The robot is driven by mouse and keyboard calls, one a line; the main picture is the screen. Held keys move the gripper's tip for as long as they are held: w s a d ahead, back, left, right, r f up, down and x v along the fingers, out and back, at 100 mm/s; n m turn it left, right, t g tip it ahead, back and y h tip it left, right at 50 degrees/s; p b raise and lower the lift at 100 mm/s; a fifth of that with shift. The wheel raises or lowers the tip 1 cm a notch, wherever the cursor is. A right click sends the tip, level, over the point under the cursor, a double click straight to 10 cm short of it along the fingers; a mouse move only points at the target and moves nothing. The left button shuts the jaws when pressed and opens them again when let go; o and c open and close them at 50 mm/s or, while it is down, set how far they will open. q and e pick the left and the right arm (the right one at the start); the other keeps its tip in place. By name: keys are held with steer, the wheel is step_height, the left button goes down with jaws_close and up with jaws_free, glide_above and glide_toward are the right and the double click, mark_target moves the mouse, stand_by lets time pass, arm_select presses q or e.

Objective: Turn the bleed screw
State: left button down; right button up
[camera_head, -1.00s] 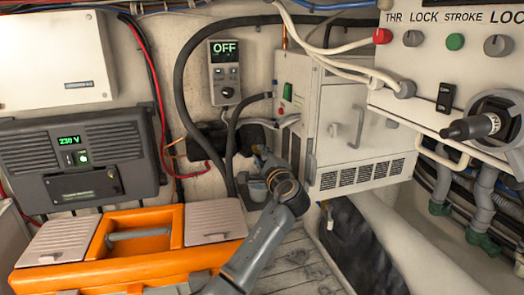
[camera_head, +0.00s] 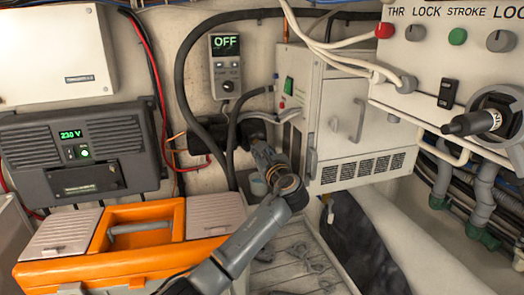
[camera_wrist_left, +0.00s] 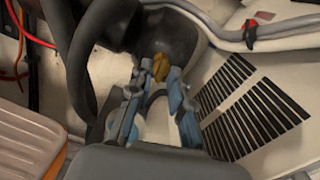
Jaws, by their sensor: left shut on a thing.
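The bleed screw appears to be the small brass-coloured piece (camera_wrist_left: 160,67) on a dark rounded body (camera_wrist_left: 170,35) in the left wrist view. My left gripper (camera_wrist_left: 158,88) is shut on this piece, with its blue-grey fingers on either side of it. In the head view my left gripper (camera_head: 257,150) reaches in between the black hoses and the grey-white cabinet, and the screw is hidden there. My right gripper is in neither view.
An orange toolbox (camera_head: 140,260) stands at the left front. A vented cabinet (camera_head: 345,150) stands just right of my gripper, and a thick black hose (camera_head: 182,90) runs to its left. A control panel (camera_head: 450,65) overhangs at the upper right.

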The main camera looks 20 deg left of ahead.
arm_select(q)
steer(key=shift+a+r+m, duration=0.1)
steer(key=shift+r+m, duration=0.25)
steer(key=shift+m, duration=0.75)
steer(key=c, duration=1.2)
jaws_free()
steer(key=shift+w+f, duration=0.15)
steer(key=shift+f, duration=0.1)
steer(key=v, duration=1.2)
steer(key=shift+f, duration=0.1)
